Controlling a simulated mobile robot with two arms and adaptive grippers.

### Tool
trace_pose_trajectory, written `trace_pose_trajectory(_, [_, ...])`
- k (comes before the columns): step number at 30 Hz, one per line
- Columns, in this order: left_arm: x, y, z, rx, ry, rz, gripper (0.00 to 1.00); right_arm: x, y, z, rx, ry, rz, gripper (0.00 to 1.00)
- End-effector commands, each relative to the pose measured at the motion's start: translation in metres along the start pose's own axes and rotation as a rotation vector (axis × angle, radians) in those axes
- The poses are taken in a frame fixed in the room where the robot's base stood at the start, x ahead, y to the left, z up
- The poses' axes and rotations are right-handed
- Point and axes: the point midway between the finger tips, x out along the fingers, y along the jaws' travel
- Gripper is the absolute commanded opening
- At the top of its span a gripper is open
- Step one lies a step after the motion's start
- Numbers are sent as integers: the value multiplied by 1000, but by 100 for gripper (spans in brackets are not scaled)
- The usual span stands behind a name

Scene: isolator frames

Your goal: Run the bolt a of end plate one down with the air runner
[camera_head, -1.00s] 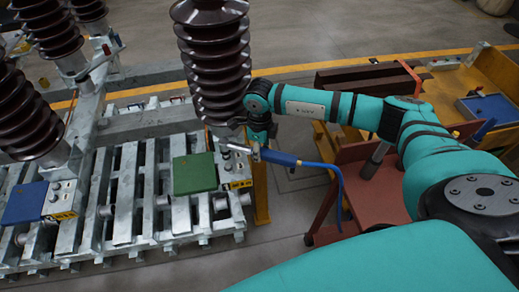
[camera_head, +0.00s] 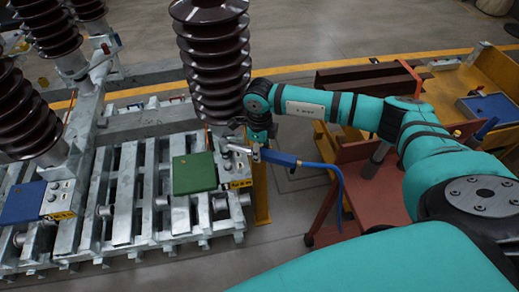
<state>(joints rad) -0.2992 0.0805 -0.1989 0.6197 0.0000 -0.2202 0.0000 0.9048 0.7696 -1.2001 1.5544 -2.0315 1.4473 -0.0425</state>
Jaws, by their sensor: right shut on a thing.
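My right gripper (camera_head: 257,139) reaches in from the right beside the foot of the nearest brown ribbed insulator (camera_head: 213,70). It is shut on the air runner (camera_head: 278,157), a tool with a blue body and a blue hose. The runner's grey nose points left over a grey end plate (camera_head: 240,163) with a yellow label. A green pad (camera_head: 195,174) lies beside the nose. The bolt under the nose is too small to make out, and I cannot tell whether the runner touches it. My left gripper is not in view.
A grey slatted steel frame (camera_head: 125,205) fills the left. A blue pad (camera_head: 23,203) lies on it near another insulator (camera_head: 27,110). A red cart (camera_head: 385,195) stands under my right arm, with the hose hanging by it. A yellow bench with a blue tray (camera_head: 490,108) is at right.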

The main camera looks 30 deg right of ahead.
Motion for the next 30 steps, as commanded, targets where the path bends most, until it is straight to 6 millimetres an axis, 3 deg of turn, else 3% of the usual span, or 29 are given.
trace_pose_trajectory(30, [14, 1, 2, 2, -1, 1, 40, 15, 0, 1, 0, -3, -1, 0])
